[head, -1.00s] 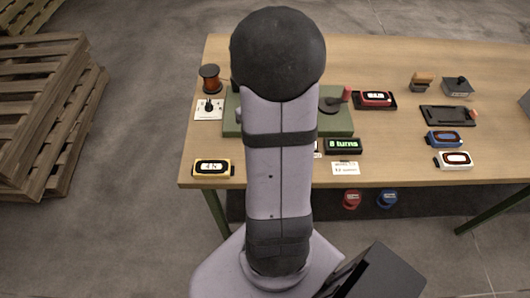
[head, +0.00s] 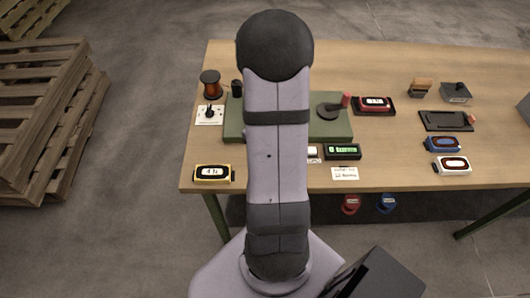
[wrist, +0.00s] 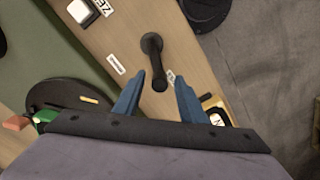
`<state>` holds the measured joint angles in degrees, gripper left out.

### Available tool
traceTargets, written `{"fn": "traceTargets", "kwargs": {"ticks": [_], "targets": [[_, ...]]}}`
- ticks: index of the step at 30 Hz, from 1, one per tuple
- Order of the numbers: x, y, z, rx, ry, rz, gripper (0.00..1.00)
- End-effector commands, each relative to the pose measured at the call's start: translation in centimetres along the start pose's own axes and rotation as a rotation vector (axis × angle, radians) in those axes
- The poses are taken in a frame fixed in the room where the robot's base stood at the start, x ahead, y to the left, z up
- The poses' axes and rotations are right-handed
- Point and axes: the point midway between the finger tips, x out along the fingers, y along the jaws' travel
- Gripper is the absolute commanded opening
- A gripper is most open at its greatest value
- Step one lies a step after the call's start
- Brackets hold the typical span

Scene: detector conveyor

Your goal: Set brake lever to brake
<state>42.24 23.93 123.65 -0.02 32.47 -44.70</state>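A black lever (wrist: 152,45), which I take to be the brake lever, stands on the wooden table in the wrist view. Its round pivot is at the upper end and its handle points toward my gripper. A small white label beside it is too small to read. My gripper (wrist: 159,75) is open, with its two blue fingers on either side of the handle's end in the picture. A gap shows between each finger and the handle; I cannot tell their height difference. My arm hides this lever in the head view.
A green base (head: 330,128) lies behind, with a black disc (wrist: 70,97) on it. A white button (wrist: 80,11) and a counter display (head: 342,151) are nearby. A yellow-framed device (head: 213,174) sits near the front edge. Another black lever (head: 210,111) stands on a white plate.

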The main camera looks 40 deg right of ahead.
Motion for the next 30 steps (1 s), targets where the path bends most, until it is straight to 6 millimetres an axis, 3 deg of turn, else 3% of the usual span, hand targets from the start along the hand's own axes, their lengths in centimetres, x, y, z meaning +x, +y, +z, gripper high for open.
{"fn": "traceTargets", "kwargs": {"ticks": [14,19,30], "targets": [[1.16,0.0,0.0,0.0,0.001,0.001,0.38],[1.14,0.0,0.0,0.0,0.001,0.001,0.0],[1.11,0.16,-0.08,0.032,0.001,0.001,0.0]]}}
